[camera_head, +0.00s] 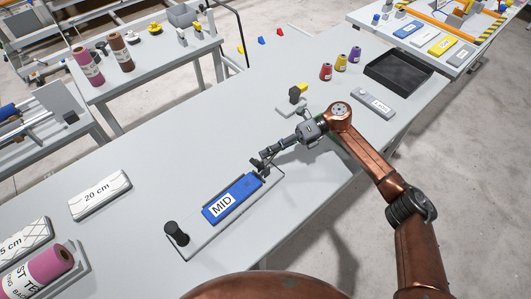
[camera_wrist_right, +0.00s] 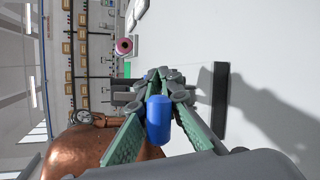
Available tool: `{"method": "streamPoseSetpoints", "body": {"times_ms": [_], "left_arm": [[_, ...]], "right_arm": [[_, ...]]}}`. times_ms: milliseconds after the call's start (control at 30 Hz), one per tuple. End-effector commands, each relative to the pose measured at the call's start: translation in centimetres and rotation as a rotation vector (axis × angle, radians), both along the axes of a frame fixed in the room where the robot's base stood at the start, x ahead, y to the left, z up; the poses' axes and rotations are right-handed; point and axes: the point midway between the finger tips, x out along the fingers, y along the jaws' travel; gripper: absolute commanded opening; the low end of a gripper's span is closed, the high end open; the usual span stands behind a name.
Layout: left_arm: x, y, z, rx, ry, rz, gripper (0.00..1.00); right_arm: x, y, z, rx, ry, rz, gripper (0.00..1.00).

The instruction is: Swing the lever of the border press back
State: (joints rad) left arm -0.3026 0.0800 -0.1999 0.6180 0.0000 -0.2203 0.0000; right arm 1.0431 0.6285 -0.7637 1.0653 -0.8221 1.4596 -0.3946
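A press-like device with a pale base plate (camera_head: 190,247) lies on the near table. It bears a long blue bar (camera_head: 238,192) labelled MID and a black knob (camera_head: 177,233) at its lower-left end. I take it for the border press; its lever is not clear. My right gripper (camera_head: 262,167) is at the bar's upper-right end, low over the plate. In the right wrist view a blue rounded piece (camera_wrist_right: 158,121) shows between the green-padded fingers (camera_wrist_right: 163,80). I cannot tell whether they grip it. My left gripper is not in view.
White rulers, one marked 20 cm (camera_head: 99,195), and a pink roll (camera_head: 45,267) lie at the left. A small grey device (camera_head: 292,103), thread cones (camera_head: 341,62), a grey block (camera_head: 376,103) and a black tray (camera_head: 398,73) stand farther right.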

Motion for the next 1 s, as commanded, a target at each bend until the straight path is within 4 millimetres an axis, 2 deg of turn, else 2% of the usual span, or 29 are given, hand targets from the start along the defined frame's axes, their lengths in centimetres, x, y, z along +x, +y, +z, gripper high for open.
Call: {"method": "streamPoseSetpoints", "body": {"times_ms": [33, 200, 700, 733, 1000], "left_arm": [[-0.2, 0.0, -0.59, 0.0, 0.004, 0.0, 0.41], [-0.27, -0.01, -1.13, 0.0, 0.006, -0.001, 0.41], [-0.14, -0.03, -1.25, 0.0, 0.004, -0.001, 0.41], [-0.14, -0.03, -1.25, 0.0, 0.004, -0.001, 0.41], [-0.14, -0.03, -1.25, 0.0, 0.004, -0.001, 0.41]], "right_arm": [[-0.01, -0.06, -0.67, 0.01, 0.016, 0.002, 0.0], [0.0, -0.1, -0.63, 0.039, 0.044, 0.003, 0.0], [-0.04, -0.06, -0.49, 0.049, 0.055, 0.005, 0.0], [-0.05, -0.05, -0.5, 0.049, 0.055, 0.005, 0.05], [0.02, -0.05, -0.41, 0.051, 0.053, 0.003, 0.24]]}}
